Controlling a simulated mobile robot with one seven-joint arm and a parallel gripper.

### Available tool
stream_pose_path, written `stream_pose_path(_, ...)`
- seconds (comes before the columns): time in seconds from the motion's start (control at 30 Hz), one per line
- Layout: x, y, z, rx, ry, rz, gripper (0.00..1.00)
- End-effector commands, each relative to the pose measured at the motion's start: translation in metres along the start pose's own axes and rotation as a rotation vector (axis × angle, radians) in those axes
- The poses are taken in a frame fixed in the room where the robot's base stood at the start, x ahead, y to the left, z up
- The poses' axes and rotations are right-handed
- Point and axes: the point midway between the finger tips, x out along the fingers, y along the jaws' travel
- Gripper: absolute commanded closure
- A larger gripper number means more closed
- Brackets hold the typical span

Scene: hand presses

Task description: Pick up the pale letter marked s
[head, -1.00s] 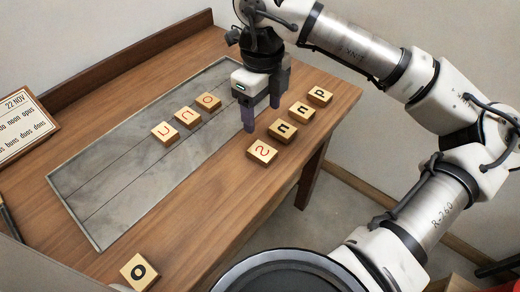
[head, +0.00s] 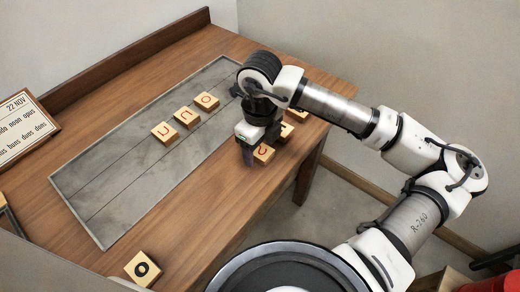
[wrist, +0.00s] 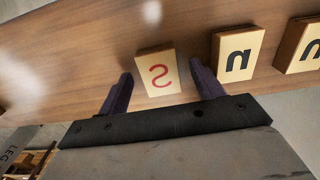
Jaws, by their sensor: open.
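The pale block with a red s (wrist: 158,72) lies on the wooden table near its front edge. In the head view the s block (head: 263,154) is partly covered by my gripper. My gripper (wrist: 162,90) is open, and in the wrist view its two fingers stand left and right of the s block, with gaps on both sides. In the head view my gripper (head: 258,158) is low over the block. I cannot tell how far the fingertips are above the table.
A block with a black letter (wrist: 238,54) sits close to the right finger, and another block (wrist: 300,46) lies beyond it. Red-lettered blocks (head: 187,117) lie on the grey slab (head: 130,180). An o block (head: 142,268) sits at the near left. A text card (head: 22,130) stands left.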

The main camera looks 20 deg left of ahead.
Motion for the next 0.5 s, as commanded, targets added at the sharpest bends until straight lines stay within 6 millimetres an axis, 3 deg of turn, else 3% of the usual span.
stream_pose_path(0.13,0.0000,-0.0001,-0.0001,0.000,0.000,0.000,0.34)
stream_pose_path(0.5,-0.0003,-0.0001,0.0000,0.000,0.000,-0.001,0.82)
